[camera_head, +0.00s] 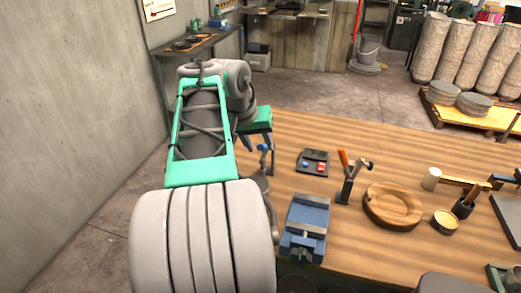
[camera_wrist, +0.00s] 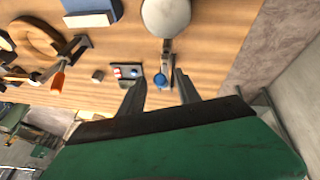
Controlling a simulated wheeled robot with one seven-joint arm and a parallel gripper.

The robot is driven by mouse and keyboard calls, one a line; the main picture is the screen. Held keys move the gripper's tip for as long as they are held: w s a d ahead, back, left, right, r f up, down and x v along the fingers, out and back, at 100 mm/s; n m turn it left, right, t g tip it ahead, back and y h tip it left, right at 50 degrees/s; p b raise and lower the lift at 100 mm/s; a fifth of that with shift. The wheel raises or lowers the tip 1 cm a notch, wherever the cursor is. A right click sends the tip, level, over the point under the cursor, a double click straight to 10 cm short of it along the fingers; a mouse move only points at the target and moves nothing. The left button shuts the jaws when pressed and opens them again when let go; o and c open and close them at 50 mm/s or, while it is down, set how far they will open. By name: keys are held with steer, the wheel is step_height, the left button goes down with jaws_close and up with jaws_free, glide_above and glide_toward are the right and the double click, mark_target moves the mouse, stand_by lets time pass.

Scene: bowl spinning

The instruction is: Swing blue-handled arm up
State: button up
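The blue-handled arm shows in the wrist view as a slim metal bar (camera_wrist: 166,52) ending in a round blue knob (camera_wrist: 160,80). The bar runs toward a pale grey round body (camera_wrist: 166,16). In the head view the blue knob (camera_head: 263,147) is small and lies at the table's left edge, with much of the bar and body hidden by my arm. My gripper (camera_wrist: 158,84) is open, its two dark fingers apart on either side of the knob. I cannot tell whether a finger touches it. In the head view my gripper (camera_head: 257,140) is partly hidden.
On the wooden table (camera_head: 430,165) stand a button box (camera_head: 313,161), an orange-handled clamp (camera_head: 350,172), a wooden ring (camera_head: 392,205) and a blue vise (camera_head: 305,228). Cups and tools sit farther right. A concrete wall (camera_head: 75,110) rises at left.

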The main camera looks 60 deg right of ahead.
steer(key=shift+x, duration=0.85)
steer(key=shift+c, duration=0.2)
jaws_close()
stand_by(0.5)
